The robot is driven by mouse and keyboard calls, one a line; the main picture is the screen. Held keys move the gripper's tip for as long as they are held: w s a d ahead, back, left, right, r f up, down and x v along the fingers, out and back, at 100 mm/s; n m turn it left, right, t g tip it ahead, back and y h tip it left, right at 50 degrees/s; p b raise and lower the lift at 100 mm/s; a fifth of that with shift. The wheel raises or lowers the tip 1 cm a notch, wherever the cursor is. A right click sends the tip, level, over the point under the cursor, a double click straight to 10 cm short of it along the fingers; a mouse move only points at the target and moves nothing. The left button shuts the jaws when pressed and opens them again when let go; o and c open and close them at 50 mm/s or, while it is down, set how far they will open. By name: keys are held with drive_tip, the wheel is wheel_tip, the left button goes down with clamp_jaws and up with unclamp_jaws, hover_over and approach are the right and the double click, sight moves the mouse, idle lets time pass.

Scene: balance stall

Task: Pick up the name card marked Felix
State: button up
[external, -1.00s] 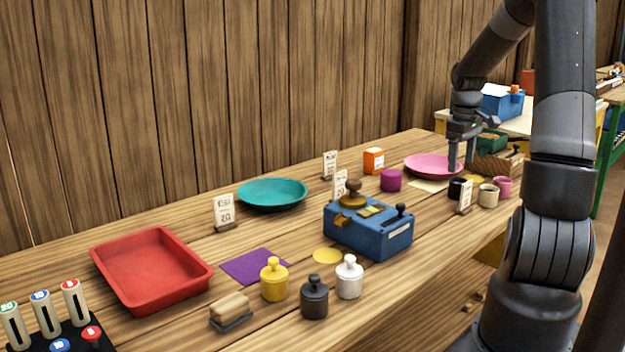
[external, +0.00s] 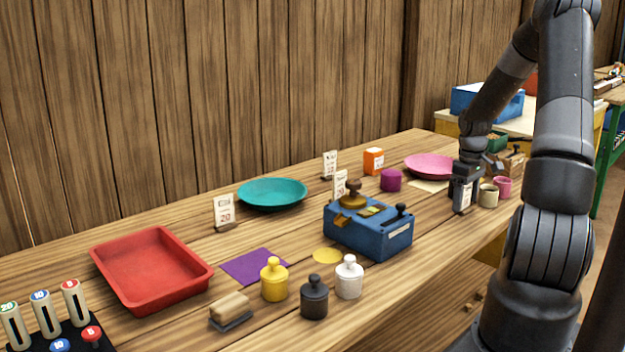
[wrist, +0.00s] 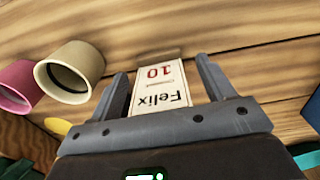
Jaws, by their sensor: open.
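The Felix name card (wrist: 160,88) is a white card with "Felix" in black and a red "10", seen upside down in the wrist view. It stands between the two open fingers of my gripper (wrist: 162,82). A strip of space shows between the card and the right finger; the left finger is close to its edge, and I cannot tell if they touch. In the external view my gripper (external: 463,200) is low over the right part of the table, around the card (external: 465,201), which shows only partly.
A beige cup (wrist: 68,75) and a pink cup (wrist: 15,85) stand close to the left finger in the wrist view. A pink plate (external: 432,160) lies behind my gripper. A blue box-like device (external: 370,232) stands to the left, with bare table between.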

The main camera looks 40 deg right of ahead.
drive_tip(key=shift+f, duration=0.6)
drive_tip(key=shift+c, duration=0.5)
drive_tip(key=c, duration=1)
drive_tip(key=shift+o, duration=0.2)
drive_tip(key=shift+r, duration=0.15)
